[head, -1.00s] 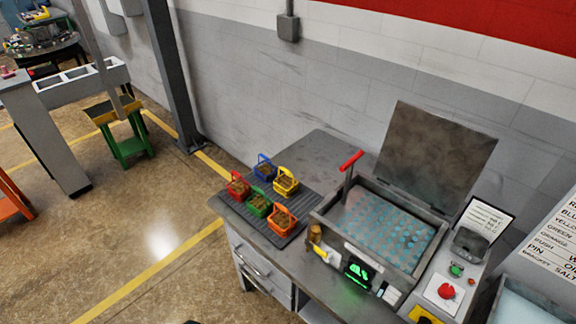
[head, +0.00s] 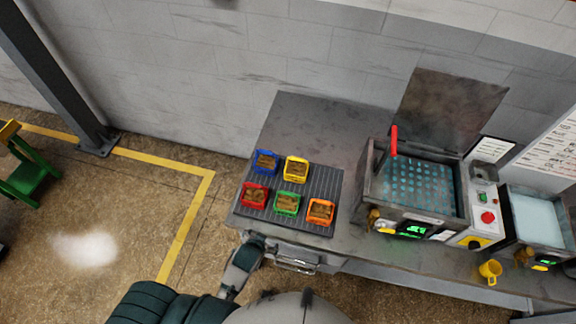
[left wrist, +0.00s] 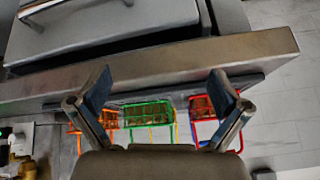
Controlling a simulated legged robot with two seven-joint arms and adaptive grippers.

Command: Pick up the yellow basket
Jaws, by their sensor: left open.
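The yellow basket (head: 295,170) holds brown contents and sits in the back row of a dark ribbed mat (head: 325,185), right of the blue basket (head: 265,162). In front of it are the red basket (head: 254,195), green basket (head: 287,203) and orange basket (head: 320,211). My left gripper (head: 256,240) is at the table's front edge, short of the baskets. In the left wrist view it is open and empty (left wrist: 160,75). There the green basket (left wrist: 148,115) shows beyond the table edge, and the yellow basket is mostly hidden. My right gripper is not in view.
The grey table (head: 310,125) has bare room behind the mat. Right of the mat stands an open-lidded furnace box (head: 415,190) with a red handle (head: 393,140). Drawers (head: 295,262) lie below the front edge.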

